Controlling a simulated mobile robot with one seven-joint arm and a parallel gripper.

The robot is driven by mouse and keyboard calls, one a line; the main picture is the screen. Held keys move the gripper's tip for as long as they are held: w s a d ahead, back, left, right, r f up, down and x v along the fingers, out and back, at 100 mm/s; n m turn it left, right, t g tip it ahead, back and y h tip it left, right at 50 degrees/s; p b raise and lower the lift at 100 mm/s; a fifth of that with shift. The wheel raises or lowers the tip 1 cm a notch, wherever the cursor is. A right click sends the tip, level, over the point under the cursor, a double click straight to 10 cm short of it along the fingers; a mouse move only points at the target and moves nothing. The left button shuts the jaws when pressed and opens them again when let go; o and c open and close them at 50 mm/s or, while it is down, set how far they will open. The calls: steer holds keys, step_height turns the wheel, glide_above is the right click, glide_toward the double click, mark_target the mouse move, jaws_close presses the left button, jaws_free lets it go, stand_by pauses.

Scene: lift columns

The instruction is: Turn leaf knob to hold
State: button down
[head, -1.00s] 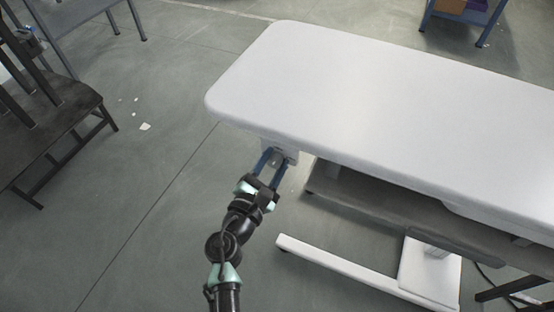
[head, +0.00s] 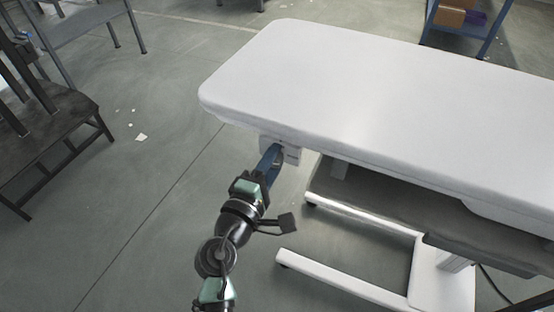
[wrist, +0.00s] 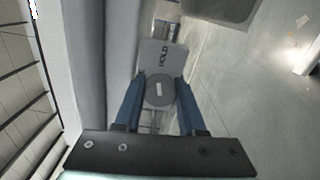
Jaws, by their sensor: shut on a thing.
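The leaf knob (wrist: 159,94) is a round grey disc with a pale bar mark, seen in the wrist view between my two blue fingers. Its grey plate (wrist: 160,58) carries the word HOLD beyond the knob. My gripper (wrist: 157,95) is shut on the knob, one finger on each side. In the head view my gripper (head: 272,157) reaches the light bracket (head: 284,148) under the near left edge of the white padded table (head: 370,95). The knob itself is hidden there. The pale mark lies roughly along the line towards the word HOLD.
The table's white base (head: 345,283) stands on the floor to the right of my arm. A dark bench (head: 50,130) is at the left. A blue shelf with boxes (head: 455,20) is at the back right.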

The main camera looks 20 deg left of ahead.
steer(key=shift+m+b, duration=0.45)
steer(key=shift+m, duration=0.35)
steer(key=c, duration=0.5)
jaws_free()
steer(key=shift+r, duration=0.1)
steer(key=shift+r, duration=0.1)
